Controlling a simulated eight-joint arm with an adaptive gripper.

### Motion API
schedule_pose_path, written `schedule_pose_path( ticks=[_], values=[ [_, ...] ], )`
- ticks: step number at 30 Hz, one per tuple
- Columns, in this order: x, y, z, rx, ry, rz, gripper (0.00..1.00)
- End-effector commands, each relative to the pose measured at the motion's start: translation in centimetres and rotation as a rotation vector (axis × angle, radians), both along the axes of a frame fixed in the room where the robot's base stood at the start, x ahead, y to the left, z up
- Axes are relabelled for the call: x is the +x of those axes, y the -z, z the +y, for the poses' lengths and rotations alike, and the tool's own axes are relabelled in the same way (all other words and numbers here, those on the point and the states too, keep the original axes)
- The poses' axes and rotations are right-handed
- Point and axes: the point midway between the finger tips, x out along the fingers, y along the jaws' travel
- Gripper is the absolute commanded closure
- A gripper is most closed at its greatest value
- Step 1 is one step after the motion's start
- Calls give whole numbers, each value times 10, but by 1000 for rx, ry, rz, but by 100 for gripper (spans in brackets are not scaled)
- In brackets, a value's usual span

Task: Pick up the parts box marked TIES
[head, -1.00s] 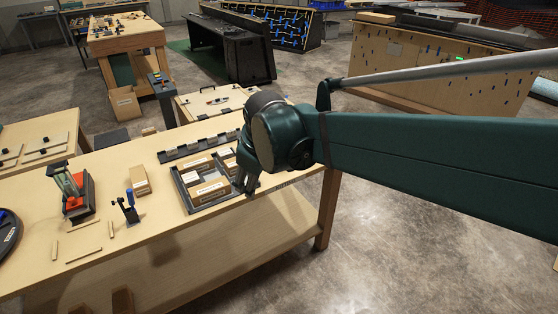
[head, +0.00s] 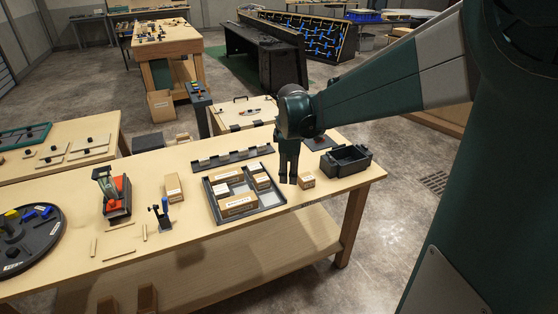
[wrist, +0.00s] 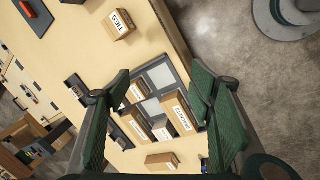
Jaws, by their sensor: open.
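The parts box marked TIES (wrist: 119,24) is a small brown carton with a white label, on the tabletop near its edge in the wrist view. In the head view a small carton (head: 306,181) stands right of the grey tray, apparently the same box, its label too small to read. My gripper (head: 289,180) points down between the tray and this box, just left of it; its height above the table is hard to tell. In the wrist view my gripper (wrist: 161,80) is open and empty, with the TIES box ahead of the fingers, outside them.
The grey tray (head: 276,197) holds several labelled cartons, one reading BRACKETS (wrist: 178,115) in the wrist view. A dark open bin (head: 345,160) stands right of the TIES box. Another carton (head: 173,187) and a red-based device (head: 117,197) are left. The table's front edge is close.

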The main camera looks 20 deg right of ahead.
Motion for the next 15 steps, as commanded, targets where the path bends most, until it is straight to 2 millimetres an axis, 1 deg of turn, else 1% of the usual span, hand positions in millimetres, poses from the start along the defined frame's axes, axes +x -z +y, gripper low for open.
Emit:
schedule_pose_path(
  ticks=[1, 4, 15],
  values=[
    [7, 0, -6, -6, -20, 12, 46],
    [20, 5, -16, -18, -66, 37, 46],
    [59, 31, -57, -52, -234, 132, 46]
  ],
)
